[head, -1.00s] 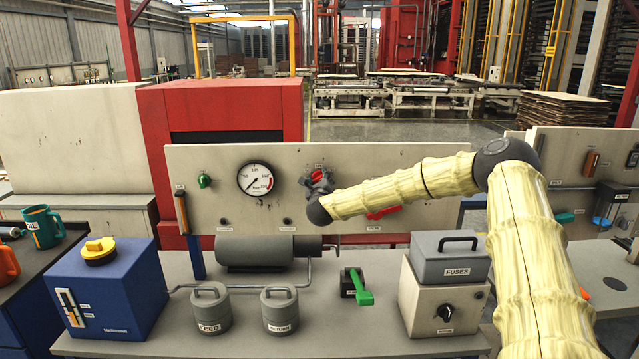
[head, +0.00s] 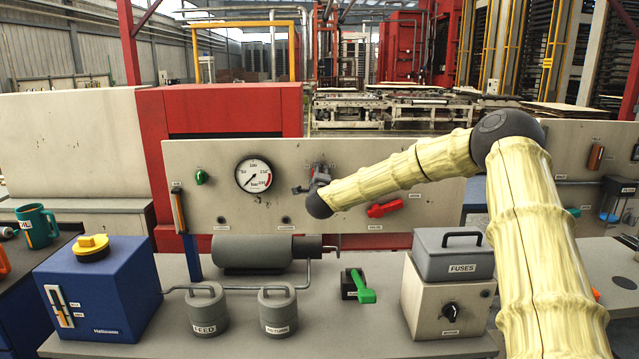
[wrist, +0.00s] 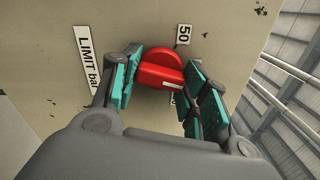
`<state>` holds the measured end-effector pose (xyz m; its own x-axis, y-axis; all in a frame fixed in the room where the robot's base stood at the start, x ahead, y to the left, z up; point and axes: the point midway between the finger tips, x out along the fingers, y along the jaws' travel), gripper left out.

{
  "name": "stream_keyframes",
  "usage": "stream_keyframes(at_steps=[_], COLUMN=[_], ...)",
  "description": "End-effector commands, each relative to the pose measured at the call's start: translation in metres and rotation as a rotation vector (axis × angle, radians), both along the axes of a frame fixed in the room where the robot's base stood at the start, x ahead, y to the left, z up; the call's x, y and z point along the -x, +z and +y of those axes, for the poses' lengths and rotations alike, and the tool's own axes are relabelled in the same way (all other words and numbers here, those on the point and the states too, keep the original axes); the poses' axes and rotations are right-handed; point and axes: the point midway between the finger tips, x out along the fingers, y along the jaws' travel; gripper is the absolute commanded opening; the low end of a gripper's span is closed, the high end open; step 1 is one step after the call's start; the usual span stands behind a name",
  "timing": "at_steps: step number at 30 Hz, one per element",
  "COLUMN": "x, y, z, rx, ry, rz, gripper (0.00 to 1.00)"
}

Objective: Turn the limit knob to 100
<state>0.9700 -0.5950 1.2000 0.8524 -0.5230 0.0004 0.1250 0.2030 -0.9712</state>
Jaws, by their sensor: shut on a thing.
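The limit knob (wrist: 160,68) is red with a pale mark on its face, and sits on the beige panel in the wrist view. My gripper (wrist: 158,82) is shut on it, one teal-padded finger on each side. A "LIMIT bar" label (wrist: 88,60) is left of the knob, and a "50" label (wrist: 183,34) is above right. Another label below the knob is mostly hidden, so its number cannot be read. In the head view my gripper (head: 318,178) is at the panel right of the gauge and covers the knob.
The bench below holds a blue tank (head: 100,295), lidded canisters (head: 207,312), a green-handled valve (head: 360,288) and a fuse box (head: 452,262).

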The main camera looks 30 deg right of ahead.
Motion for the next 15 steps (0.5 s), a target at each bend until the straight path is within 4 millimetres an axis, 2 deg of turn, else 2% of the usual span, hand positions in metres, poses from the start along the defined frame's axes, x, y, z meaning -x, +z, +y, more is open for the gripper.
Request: stream_keyframes(at_steps=[6, 15], x=[0.0002, 0.0003], y=[-0.0027, -0.0028], z=[0.0004, 0.0004], rx=[0.114, 0.192], ry=[0.002, 0.002], rz=[0.073, 0.122], gripper=[0.21, 0.21])
